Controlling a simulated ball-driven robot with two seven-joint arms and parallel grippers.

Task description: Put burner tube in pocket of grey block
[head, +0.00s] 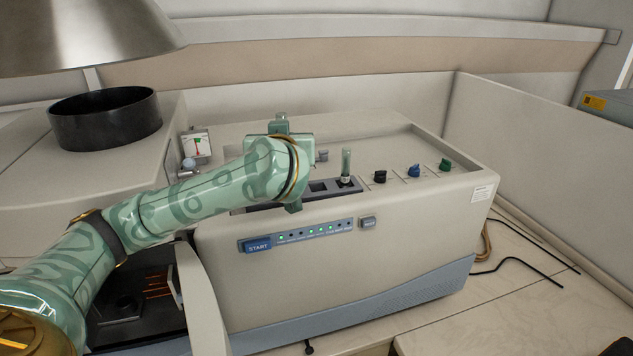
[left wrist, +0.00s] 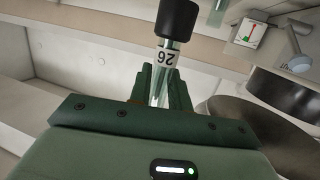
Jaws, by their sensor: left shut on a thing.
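My left gripper (left wrist: 162,94) is shut on a clear glass tube (left wrist: 161,80) in the left wrist view, taken as the burner tube. The tube has a black end (left wrist: 178,18) and a white label with a number. In the head view my left wrist (head: 284,160) is above the white instrument, and the held tube is hidden. The grey block (head: 361,186) is a long dark strip in the instrument's top, with a square pocket (head: 318,187) to the right of my wrist. Its left part is partly covered by my arm. A greenish tube (head: 346,162) stands upright in the block. My right gripper is not in view.
Black, blue and green knobs (head: 414,171) stand right of the block. A gauge (head: 196,146) is behind my arm, and it also shows in the left wrist view (left wrist: 250,32). A black ring (head: 105,120) stands at the left under a metal hood (head: 85,35).

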